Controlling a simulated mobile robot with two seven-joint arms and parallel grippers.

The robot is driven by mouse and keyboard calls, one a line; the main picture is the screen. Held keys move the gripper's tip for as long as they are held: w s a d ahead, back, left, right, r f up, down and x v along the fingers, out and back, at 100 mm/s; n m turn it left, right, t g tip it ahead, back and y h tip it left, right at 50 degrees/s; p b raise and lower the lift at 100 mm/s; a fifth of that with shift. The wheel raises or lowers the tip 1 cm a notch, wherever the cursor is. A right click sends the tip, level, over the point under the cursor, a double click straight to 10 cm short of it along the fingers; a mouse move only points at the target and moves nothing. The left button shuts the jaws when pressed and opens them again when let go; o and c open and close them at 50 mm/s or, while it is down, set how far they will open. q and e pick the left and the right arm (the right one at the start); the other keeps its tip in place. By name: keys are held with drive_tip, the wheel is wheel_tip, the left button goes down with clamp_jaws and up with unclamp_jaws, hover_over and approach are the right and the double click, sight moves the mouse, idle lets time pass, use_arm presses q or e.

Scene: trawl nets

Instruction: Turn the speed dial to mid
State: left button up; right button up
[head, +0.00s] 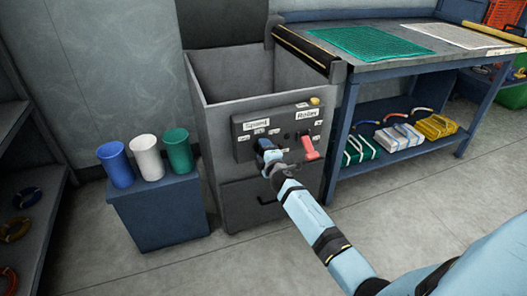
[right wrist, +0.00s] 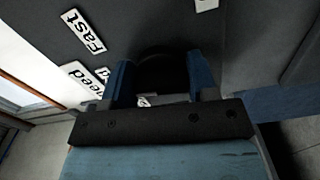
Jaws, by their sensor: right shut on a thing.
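The speed dial (right wrist: 163,72) is a dark round knob on the dark control panel (head: 244,151). In the right wrist view it sits between the two blue fingers of my right gripper (right wrist: 162,84), which is shut on it. In the head view my right gripper (head: 268,157) is at the panel below the "Speed" label (head: 256,124) and hides the dial. A "Fast" label (right wrist: 82,30) shows left of the dial in the right wrist view. The dial's pointer cannot be made out. My left gripper is not in view.
A red lever (head: 309,148) is close to the right of my gripper, under the "Roller" label (head: 307,114). A yellow button (head: 314,101) is above. Blue, white and green cups stand on a blue box (head: 155,208) at left. A net table (head: 400,63) is at right.

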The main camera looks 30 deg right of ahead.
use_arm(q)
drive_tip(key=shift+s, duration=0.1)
use_arm(e)
drive_tip(key=shift+r+n, duration=0.1)
drive_tip(key=shift+n, duration=0.5)
drive_tip(key=o, duration=0.9)
use_arm(q)
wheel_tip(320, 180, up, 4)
drive_tip(key=p, duration=0.1)
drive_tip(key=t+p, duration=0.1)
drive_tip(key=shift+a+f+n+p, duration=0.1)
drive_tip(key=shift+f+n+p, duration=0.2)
drive_tip(key=shift+p, duration=0.1)
use_arm(e)
drive_tip(key=v, duration=1.3)
drive_tip(key=shift+s+a, duration=0.15)
drive_tip(key=shift+s, duration=0.15)
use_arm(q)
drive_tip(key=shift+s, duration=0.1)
use_arm(e)
drive_tip(key=shift+s, duration=0.1)
